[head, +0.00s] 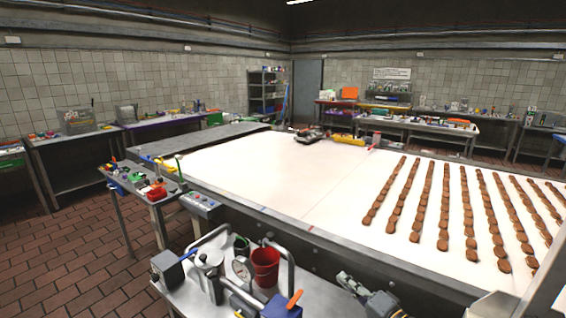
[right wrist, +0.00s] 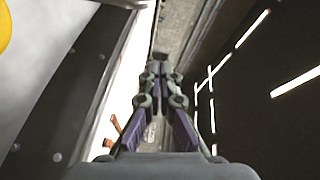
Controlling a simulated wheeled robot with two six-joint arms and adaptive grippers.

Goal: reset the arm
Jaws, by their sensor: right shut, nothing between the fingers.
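My right gripper (head: 350,284) shows low in the head view, in front of the near side of the conveyor table (head: 240,168). In the right wrist view my right gripper (right wrist: 160,70) points away from the camera with its fingers together and nothing between them. My left gripper does not show in the head view. Several rows of brown biscuits (head: 412,195) lie on the right half of the white table surface.
A metal cart (head: 185,300) stands at the near left, holding a red cup (head: 265,266), a gauge and a blue box with an orange handle. A control box (head: 198,204) sits at the table's left corner. The white surface's left half is clear.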

